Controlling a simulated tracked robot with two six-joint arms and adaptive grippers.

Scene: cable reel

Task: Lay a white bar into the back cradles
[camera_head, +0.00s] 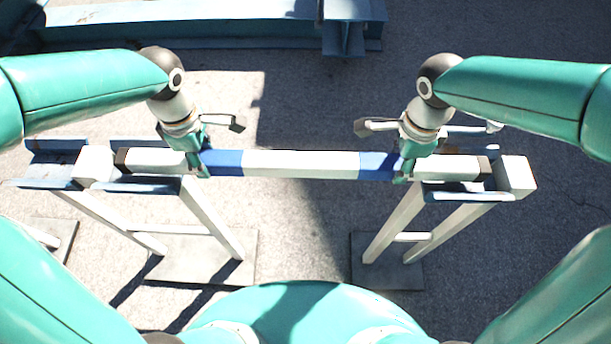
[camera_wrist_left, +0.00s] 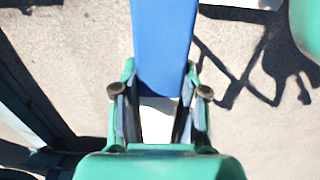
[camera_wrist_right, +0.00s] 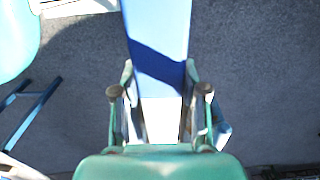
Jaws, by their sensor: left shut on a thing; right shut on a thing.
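A long white bar (camera_head: 300,164) with two blue bands and dark ends lies level across the head view. My left gripper (camera_head: 200,165) is shut on it near the left blue band (camera_wrist_left: 163,45). My right gripper (camera_head: 404,170) is shut on it near the right blue band (camera_wrist_right: 158,45). The bar's left end is at the blue cradle (camera_head: 150,187) of the left stand, its right end at the blue cradle (camera_head: 468,197) of the right stand. I cannot tell whether the bar touches the cradles. The fingers partly hide the bar.
White blocks (camera_head: 94,166) and (camera_head: 515,176) stand just beyond the bar's ends. Another blue cradle (camera_head: 45,172) is further left. A blue steel beam (camera_head: 200,32) lies across the back. Slanted white legs stand on floor plates (camera_head: 205,262). The ground between the stands is clear.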

